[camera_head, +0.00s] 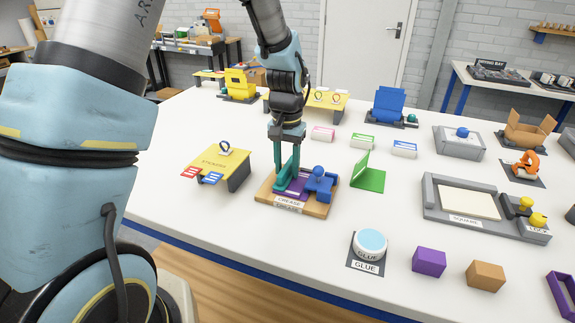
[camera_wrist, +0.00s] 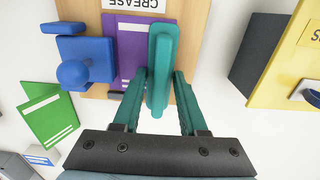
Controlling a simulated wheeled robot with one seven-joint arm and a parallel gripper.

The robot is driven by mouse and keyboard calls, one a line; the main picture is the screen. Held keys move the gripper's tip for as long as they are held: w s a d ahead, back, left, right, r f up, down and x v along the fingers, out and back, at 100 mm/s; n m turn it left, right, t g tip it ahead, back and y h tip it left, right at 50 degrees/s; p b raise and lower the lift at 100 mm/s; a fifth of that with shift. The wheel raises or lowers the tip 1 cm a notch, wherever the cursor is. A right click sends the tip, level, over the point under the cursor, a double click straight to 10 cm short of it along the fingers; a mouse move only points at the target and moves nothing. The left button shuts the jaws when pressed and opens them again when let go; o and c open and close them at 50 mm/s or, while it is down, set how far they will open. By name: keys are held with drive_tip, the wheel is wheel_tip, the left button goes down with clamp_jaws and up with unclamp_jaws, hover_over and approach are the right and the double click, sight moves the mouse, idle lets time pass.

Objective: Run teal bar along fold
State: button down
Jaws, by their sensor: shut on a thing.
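My gripper (camera_wrist: 158,98) is shut on the teal bar (camera_wrist: 163,45), which lies between its two teal fingers. In the head view, my gripper (camera_head: 287,160) points down over the wooden crease board (camera_head: 300,208), with the teal bar (camera_head: 288,176) upright at its left part. A purple folded card (camera_wrist: 128,40) lies on the board right beside the bar. The bar overlaps the card's edge in the wrist view; I cannot tell whether they touch. A blue block with a round knob (camera_head: 319,174) sits on the board to the right. The fold line is partly hidden.
A yellow sticker stand (camera_head: 218,163) is close on the left. A green folded card (camera_head: 369,177) stands to the right of the board. A glue pot (camera_head: 370,244) and a purple box (camera_head: 429,261) are nearer the front edge. The grey square tray (camera_head: 435,203) is farther right.

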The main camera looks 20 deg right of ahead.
sight(282, 174)
drive_tip(key=shift+s+a, duration=0.2)
drive_tip(key=shift+s, duration=0.05)
drive_tip(key=shift+a, duration=0.1)
drive_tip(key=shift+s+a, duration=0.6)
drive_tip(key=shift+s, duration=0.15)
drive_tip(key=shift+a, duration=0.1)
drive_tip(key=shift+s+a, duration=0.2)
drive_tip(key=shift+s, duration=0.15)
drive_tip(key=shift+w+d, duration=0.4)
drive_tip(key=shift+w, duration=0.05)
drive_tip(key=shift+w, duration=0.1)
drive_tip(key=shift+w+d+p, duration=0.5)
drive_tip(key=shift+w+d, duration=0.15)
